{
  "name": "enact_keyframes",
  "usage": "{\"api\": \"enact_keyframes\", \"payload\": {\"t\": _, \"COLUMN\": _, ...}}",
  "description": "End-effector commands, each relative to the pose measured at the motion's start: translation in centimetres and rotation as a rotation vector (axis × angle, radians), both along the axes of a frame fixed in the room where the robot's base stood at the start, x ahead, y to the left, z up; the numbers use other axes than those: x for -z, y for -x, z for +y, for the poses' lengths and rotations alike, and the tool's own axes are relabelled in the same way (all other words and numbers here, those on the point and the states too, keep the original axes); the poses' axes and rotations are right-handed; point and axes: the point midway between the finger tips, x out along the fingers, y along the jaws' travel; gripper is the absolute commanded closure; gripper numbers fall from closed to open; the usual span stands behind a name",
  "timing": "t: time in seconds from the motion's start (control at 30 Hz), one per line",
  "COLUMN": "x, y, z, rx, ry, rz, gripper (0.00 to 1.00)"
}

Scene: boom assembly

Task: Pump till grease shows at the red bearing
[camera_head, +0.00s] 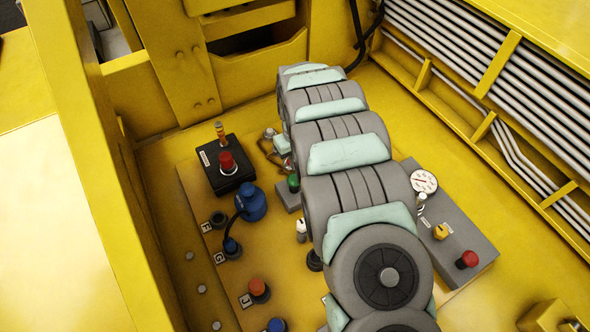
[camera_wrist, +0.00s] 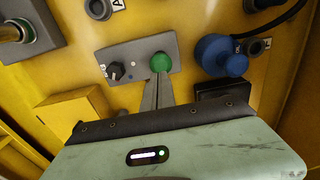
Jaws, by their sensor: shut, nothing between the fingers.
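My gripper (camera_wrist: 158,80) is shut and empty in the wrist view. Its fingertips are at the lower edge of a round green button (camera_wrist: 160,62) on a grey box; I cannot tell whether they touch it. The green button also shows in the head view (camera_head: 293,184), left of my arm. A blue rounded canister (camera_head: 251,203) with a dark hose stands on the yellow floor plate, and it also shows in the wrist view (camera_wrist: 222,56). A red button (camera_head: 227,161) sits on a black box. I cannot identify a red bearing or see any grease.
A black knob (camera_wrist: 117,71) is on the same grey box as the green button. A gauge (camera_head: 424,181), a yellow knob (camera_head: 440,231) and a red knob (camera_head: 468,259) stand to the right. Yellow walls enclose the space. My arm hides the middle.

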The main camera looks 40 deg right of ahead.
Motion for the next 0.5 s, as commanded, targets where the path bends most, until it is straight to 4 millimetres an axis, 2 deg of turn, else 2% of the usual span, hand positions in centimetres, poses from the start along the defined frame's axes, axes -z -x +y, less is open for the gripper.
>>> {"api": "enact_keyframes", "payload": {"t": 0.03, "x": -1.3, "y": -0.1, "z": 0.0, "rx": -0.001, "ry": 0.001, "rz": -0.002, "gripper": 1.0}}
{"api": "enact_keyframes", "payload": {"t": 0.17, "x": -4.1, "y": 0.0, "z": 0.0, "rx": -0.001, "ry": 0.001, "rz": -0.003, "gripper": 1.0}}
{"api": "enact_keyframes", "payload": {"t": 0.3, "x": -4.9, "y": 0.1, "z": 0.0, "rx": 0.0, "ry": 0.0, "rz": -0.001, "gripper": 1.0}}
{"api": "enact_keyframes", "payload": {"t": 0.5, "x": -5.2, "y": 0.1, "z": 0.0, "rx": 0.0, "ry": -0.001, "rz": 0.0, "gripper": 1.0}}
